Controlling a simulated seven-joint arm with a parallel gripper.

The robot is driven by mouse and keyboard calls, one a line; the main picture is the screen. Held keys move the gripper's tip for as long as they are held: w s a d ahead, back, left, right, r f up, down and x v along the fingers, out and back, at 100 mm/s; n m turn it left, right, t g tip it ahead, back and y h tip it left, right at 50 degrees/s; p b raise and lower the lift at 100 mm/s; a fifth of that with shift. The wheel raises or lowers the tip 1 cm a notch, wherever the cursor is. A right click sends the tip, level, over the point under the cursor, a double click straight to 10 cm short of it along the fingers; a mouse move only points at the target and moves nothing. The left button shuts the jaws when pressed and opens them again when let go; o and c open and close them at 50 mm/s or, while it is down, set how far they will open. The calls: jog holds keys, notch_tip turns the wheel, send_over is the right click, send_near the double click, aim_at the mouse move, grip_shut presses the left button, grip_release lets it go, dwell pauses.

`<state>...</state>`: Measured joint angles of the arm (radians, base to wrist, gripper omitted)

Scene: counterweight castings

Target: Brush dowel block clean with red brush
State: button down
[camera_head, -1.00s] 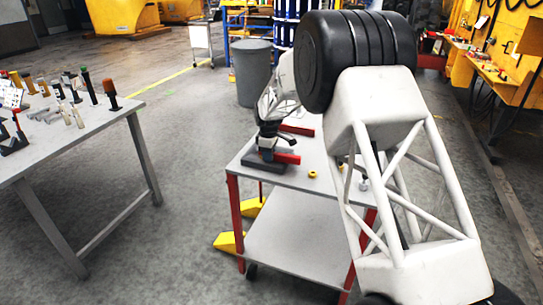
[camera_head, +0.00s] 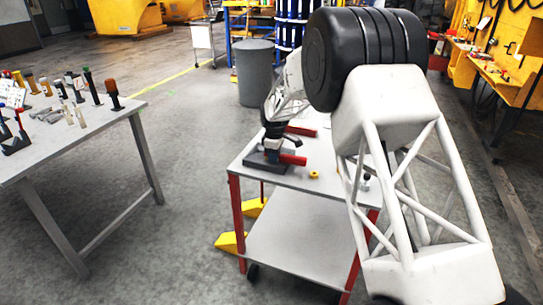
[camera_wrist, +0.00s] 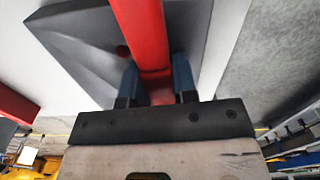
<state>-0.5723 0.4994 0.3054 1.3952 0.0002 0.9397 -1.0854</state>
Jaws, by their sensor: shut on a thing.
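My gripper (camera_wrist: 155,88) is shut on a red bar-shaped thing (camera_wrist: 142,30), which I take to be the red brush. The same red piece shows in the head view (camera_head: 293,160), sticking out to the right below my gripper (camera_head: 276,146). Under it is a dark grey block (camera_head: 258,166) on the cart top, which looks like the dowel block. In the wrist view its dark surface (camera_wrist: 75,35) spreads behind the brush, with a small reddish round spot beside the brush. Bristles are hidden, and I cannot tell whether the brush touches the block.
The cart top (camera_head: 335,188) also holds a red bar (camera_head: 301,131) at the back and a small yellow ring (camera_head: 314,175) in front. A grey bin (camera_head: 256,73) stands behind. A table (camera_head: 75,138) with several handled tools is at left, with open floor between.

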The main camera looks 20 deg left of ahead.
jog(key=shift+d+f, duration=0.15)
jog(key=shift+d, duration=0.1)
jog(key=shift+a, duration=0.1)
jog(key=shift+a, duration=1.1)
jog(key=shift+d, duration=0.15)
jog(key=shift+d+r, duration=0.2)
jog(key=shift+d, duration=0.8)
jog(key=shift+a, duration=0.1)
jog(key=shift+a+f, duration=0.15)
jog(key=shift+a, duration=0.9)
